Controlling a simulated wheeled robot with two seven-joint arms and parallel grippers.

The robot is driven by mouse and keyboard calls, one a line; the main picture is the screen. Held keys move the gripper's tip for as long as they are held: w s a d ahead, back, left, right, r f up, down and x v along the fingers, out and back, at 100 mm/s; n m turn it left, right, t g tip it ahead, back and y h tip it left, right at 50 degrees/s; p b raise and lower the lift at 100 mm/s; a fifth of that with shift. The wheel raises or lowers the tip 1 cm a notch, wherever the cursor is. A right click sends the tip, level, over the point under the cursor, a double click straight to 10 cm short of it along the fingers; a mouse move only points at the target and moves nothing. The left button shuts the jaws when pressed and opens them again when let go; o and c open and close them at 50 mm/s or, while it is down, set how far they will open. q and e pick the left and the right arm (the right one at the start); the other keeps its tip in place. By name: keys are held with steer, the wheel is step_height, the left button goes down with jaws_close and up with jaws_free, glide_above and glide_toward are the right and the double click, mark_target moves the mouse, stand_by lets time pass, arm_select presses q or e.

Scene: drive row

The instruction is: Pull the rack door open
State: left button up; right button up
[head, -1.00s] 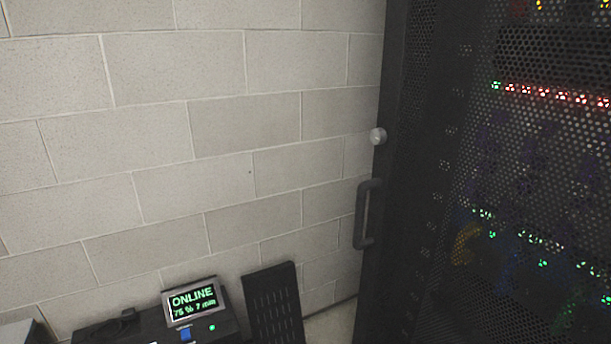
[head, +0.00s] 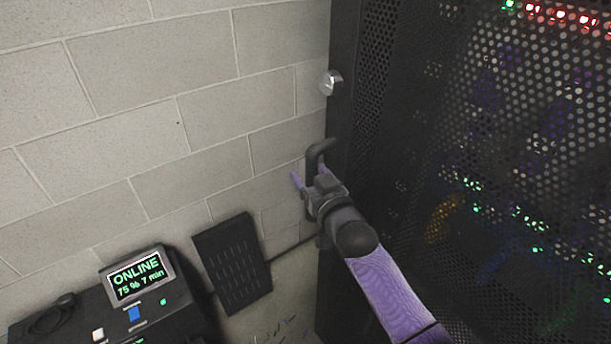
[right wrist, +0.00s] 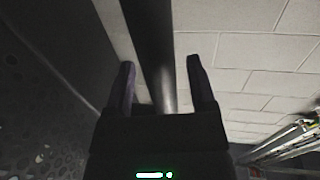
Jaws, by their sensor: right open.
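The rack door (head: 450,130) is a dark perforated panel on the right of the head view, with lights and cables showing through it. Its dark bar handle (head: 318,150) stands at the door's left edge, below a round silver knob (head: 331,82). My right gripper (head: 308,176) is at the handle and hides its lower part. In the right wrist view the handle bar (right wrist: 150,50) runs between the two open fingers (right wrist: 159,78), with gaps on both sides. I cannot tell how deep the bar sits between them. My left gripper is not in view.
A black unit with a green "ONLINE" screen (head: 138,276) stands at the lower left. A dark slotted panel (head: 232,262) leans near the block wall (head: 130,120). Some floor shows between that panel and the rack.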

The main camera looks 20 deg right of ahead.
steer(key=shift+w+a, duration=0.15)
steer(key=shift+w, duration=0.65)
jaws_close()
stand_by(0.9)
